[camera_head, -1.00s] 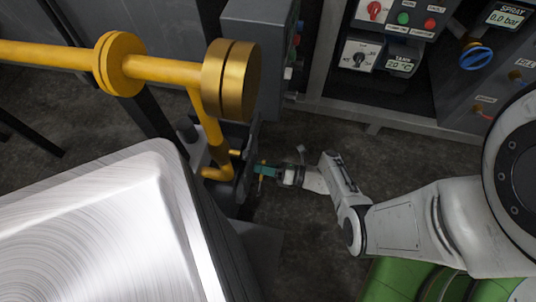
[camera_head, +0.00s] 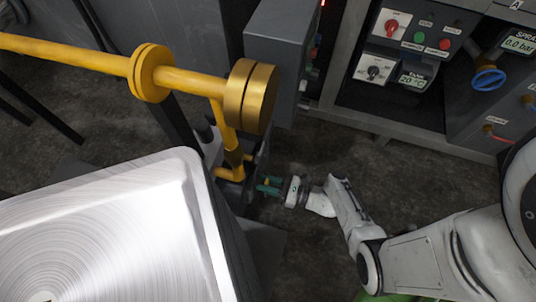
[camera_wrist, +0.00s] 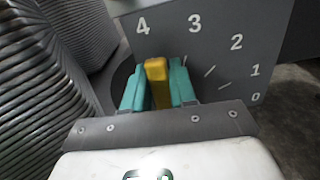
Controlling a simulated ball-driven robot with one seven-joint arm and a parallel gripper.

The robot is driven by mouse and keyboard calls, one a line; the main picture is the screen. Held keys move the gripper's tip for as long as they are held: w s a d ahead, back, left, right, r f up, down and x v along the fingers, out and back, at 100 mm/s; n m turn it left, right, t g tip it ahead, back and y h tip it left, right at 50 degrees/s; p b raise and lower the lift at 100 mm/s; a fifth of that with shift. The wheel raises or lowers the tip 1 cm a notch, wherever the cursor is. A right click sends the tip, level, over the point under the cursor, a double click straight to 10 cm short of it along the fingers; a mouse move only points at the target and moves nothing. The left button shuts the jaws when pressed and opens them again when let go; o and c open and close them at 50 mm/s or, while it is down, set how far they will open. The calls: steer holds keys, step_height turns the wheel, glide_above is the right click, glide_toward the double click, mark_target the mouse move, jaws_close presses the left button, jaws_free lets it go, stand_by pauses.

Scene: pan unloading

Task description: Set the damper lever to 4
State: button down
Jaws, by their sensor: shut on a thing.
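The damper lever (camera_wrist: 156,84) is a yellow bar standing between the two teal fingers of my gripper (camera_head: 269,187) in the wrist view. The fingers are shut on it, one on each side. Behind it is a grey scale plate (camera_wrist: 262,35) with white numbers 0 to 4 rising from right to left. The lever's tip is below the 4 (camera_wrist: 142,27), slightly to its right, and left of the 3 (camera_wrist: 195,24). The tick mark for 4 is not visible. In the head view the lever is small and mostly hidden by the fingers.
A large brushed-metal pan (camera_head: 120,215) fills the lower left of the head view. A yellow pipe (camera_head: 75,55) with round flanges runs above the lever. A control cabinet (camera_head: 455,95) stands at upper right. Bare dark floor lies between.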

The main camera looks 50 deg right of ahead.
steer(key=shift+s+a+n, duration=0.1)
steer(key=shift+a+n, duration=0.2)
steer(key=shift+n, duration=0.1)
steer(key=shift+a, duration=0.1)
steer(key=c, duration=1)
jaws_free()
steer(key=p+v, duration=0.1)
steer(key=v, duration=0.9)
steer(key=shift+s, duration=0.4)
